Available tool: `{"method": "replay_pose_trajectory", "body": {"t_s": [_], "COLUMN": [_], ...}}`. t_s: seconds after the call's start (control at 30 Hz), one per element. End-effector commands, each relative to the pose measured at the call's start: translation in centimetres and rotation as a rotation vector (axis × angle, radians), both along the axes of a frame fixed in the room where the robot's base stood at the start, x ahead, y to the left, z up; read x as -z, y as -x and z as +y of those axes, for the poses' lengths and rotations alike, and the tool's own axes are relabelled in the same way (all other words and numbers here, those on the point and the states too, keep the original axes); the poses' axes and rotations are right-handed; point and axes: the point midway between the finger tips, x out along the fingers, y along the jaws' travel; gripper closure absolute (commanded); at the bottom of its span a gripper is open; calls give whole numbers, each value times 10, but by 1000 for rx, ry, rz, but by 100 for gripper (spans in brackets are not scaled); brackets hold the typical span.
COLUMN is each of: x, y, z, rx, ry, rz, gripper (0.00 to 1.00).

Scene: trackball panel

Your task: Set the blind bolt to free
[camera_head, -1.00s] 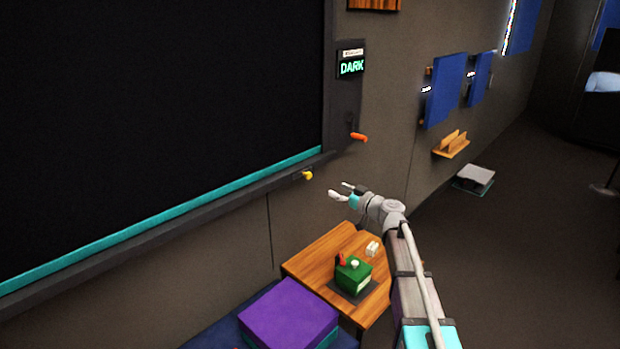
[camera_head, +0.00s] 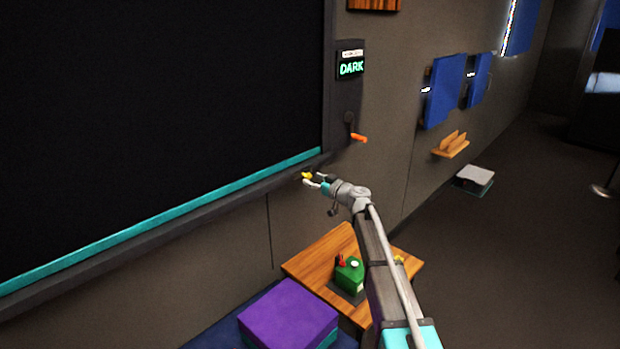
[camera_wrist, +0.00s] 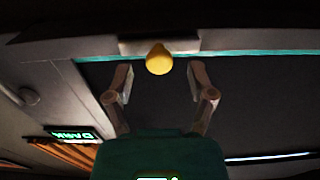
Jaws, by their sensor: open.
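The blind bolt, a small yellow knob (camera_head: 307,175), sits on the dark sill below the black blind, near its right end. In the wrist view the yellow knob (camera_wrist: 159,60) is in front of a pale plate, between and a little beyond the fingertips. My gripper (camera_head: 313,179) is open at the knob; its fingers (camera_wrist: 157,83) stand apart on both sides in the wrist view. I cannot tell whether they touch it. A panel reading DARK (camera_head: 351,68) is on the frame's right post.
An orange-handled crank (camera_head: 358,138) is on the wall just right of the knob. Below are a wooden table (camera_head: 318,258) with a green box (camera_head: 349,274) and a purple block (camera_head: 289,315). Blue panels (camera_head: 444,90) and a wooden holder (camera_head: 451,145) are on the wall to the right.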

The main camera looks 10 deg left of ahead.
Motion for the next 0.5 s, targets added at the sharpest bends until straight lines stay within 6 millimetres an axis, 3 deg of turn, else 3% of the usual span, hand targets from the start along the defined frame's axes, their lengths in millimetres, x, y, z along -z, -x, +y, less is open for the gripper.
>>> {"method": "replay_pose_trajectory", "body": {"t_s": [0.2, 0.5], "x": [0, 0], "y": [-14, -16], "z": [17, 22], "rx": [0, 0], "ry": [0, 0], "rz": [0, 0], "gripper": [29, 29]}}
